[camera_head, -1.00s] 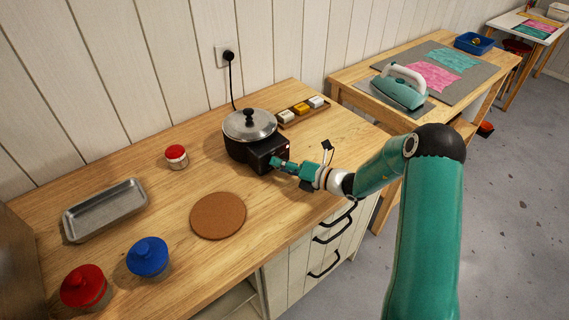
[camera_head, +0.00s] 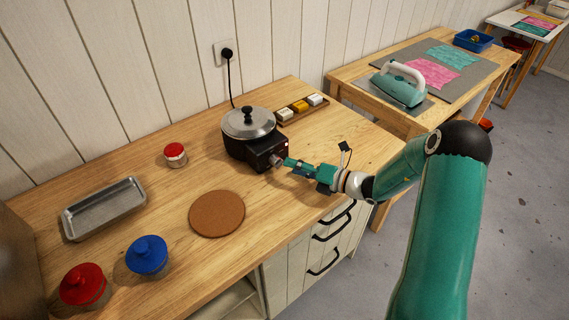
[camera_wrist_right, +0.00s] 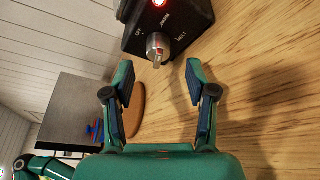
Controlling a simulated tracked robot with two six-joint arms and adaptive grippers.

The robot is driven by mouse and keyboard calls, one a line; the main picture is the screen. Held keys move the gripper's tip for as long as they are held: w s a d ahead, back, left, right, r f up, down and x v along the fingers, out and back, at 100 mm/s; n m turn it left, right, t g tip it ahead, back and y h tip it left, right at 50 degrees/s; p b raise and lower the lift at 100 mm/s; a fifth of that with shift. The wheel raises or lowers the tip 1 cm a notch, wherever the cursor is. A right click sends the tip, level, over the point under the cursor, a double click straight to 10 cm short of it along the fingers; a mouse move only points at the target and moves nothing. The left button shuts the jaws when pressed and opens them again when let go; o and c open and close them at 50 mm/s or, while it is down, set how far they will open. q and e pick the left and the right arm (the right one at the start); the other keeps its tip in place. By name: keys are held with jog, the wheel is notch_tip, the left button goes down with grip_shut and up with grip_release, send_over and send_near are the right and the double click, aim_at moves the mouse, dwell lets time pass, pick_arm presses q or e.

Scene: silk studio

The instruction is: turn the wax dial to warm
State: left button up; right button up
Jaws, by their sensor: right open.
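The black wax pot (camera_head: 240,152) with its metal lid (camera_head: 248,122) stands on the wooden counter. Its silver dial (camera_head: 277,160) is on the front of the control box and also shows in the right wrist view (camera_wrist_right: 158,48). The labels OFF, WARM and MELT surround the dial there, and a red lamp (camera_wrist_right: 159,2) is lit beside them. I cannot tell exactly which label the dial points to. My right gripper (camera_head: 287,163) is open and empty, just off the dial. In the right wrist view its fingers (camera_wrist_right: 159,80) are apart, with the dial beyond them.
A tray of small blocks (camera_head: 304,114) lies behind the pot. A cork mat (camera_head: 217,214), a red-lidded jar (camera_head: 175,155), a metal tray (camera_head: 104,209), and red (camera_head: 84,286) and blue (camera_head: 147,256) lidded pots are on the counter. An iron (camera_head: 400,86) stands on the far table.

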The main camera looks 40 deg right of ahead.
jog(key=v, duration=0.6)
jog(key=shift+s+d, duration=0.15)
jog(key=shift+s, duration=0.2)
